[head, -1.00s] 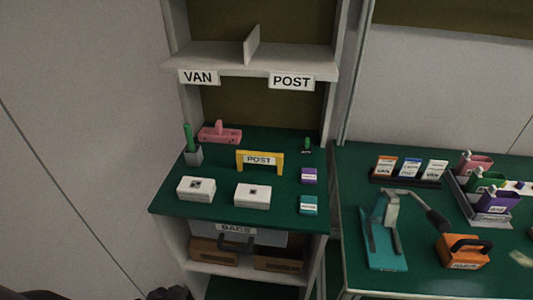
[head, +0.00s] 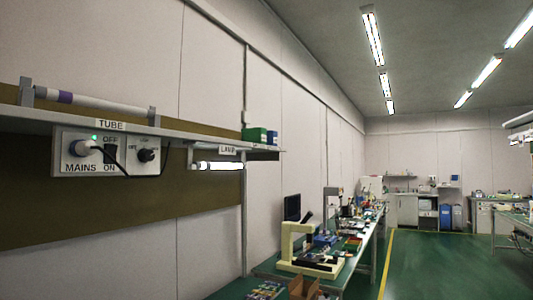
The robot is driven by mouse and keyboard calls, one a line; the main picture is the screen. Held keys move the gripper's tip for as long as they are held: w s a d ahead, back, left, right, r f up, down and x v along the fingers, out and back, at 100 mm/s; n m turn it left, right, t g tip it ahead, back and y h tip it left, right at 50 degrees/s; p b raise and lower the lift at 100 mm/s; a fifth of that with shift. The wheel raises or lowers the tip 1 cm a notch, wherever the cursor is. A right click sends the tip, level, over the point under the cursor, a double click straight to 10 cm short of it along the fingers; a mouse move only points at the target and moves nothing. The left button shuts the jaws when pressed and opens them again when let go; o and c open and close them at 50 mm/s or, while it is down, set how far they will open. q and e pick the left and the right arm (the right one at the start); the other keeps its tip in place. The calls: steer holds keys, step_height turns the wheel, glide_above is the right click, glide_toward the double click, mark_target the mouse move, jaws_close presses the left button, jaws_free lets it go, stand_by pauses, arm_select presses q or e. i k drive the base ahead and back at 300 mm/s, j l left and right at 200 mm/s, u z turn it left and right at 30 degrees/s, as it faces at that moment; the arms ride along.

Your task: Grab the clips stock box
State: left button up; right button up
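No box that I can read as the clips stock box shows in the head view. A green box (head: 254,135) and a smaller blue box (head: 272,138) stand at the far end of the wall shelf, too small for any label to be read. An open brown cardboard box (head: 304,288) shows at the bottom edge, partly cut off, on the near bench; its contents cannot be told. Neither of my grippers is in view.
The wall shelf (head: 200,141) carries a tube on brackets; a mains panel (head: 108,152) and a lit lamp (head: 218,166) are under it. A cream microscope-like device (head: 312,262) stands on the green bench (head: 232,289). Green floor (head: 430,262) lies open beyond the yellow line (head: 387,262).

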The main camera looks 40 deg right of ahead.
mark_target(258, 135)
steer(key=z, duration=1.1)
steer(key=u, duration=0.75)
steer(key=i+l+u, duration=0.1)
steer(key=l+u, duration=0.9)
steer(key=l, duration=0.4)
steer(key=l+u, duration=0.25)
steer(key=l, duration=0.35)
steer(key=k+l+u, duration=0.2)
steer(key=l, duration=0.8)
steer(key=k+l, duration=0.15)
steer(key=l, duration=0.3)
steer(key=l+u, duration=0.1)
steer(key=l, duration=0.35)
steer(key=k+l, duration=0.15)
steer(key=l, duration=0.25)
